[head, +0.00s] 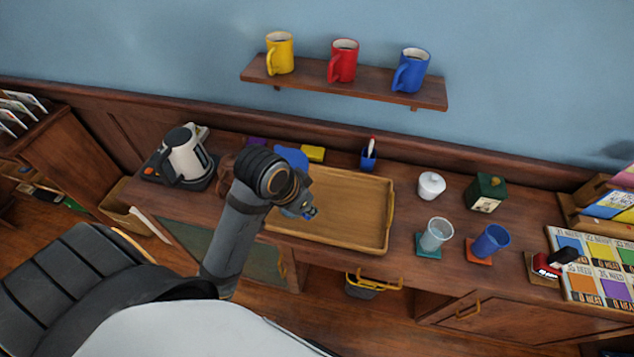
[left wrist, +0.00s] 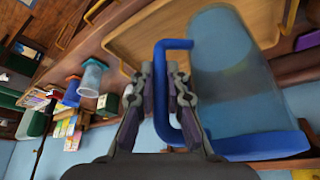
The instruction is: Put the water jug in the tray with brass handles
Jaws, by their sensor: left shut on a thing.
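The water jug (head: 292,156), clear bluish with a blue lid and handle, is mostly hidden behind my left gripper (head: 308,212) in the head view. The left wrist view shows the jug (left wrist: 232,80) large, with the fingers of my left gripper (left wrist: 172,75) shut on its blue handle. The wooden tray (head: 345,225) lies on the cabinet top, and the jug overlaps its left part. I cannot tell if the jug touches the tray floor. The tray also shows in the left wrist view (left wrist: 140,40). My right gripper is not in view.
A kettle (head: 184,155) stands left of the tray. A white lidded pot (head: 431,185), a green box (head: 485,192), a clear glass (head: 437,234) and a blue cup (head: 490,241) stand right of it. A blue pen cup (head: 368,159) is behind. Mugs sit on a wall shelf (head: 350,85).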

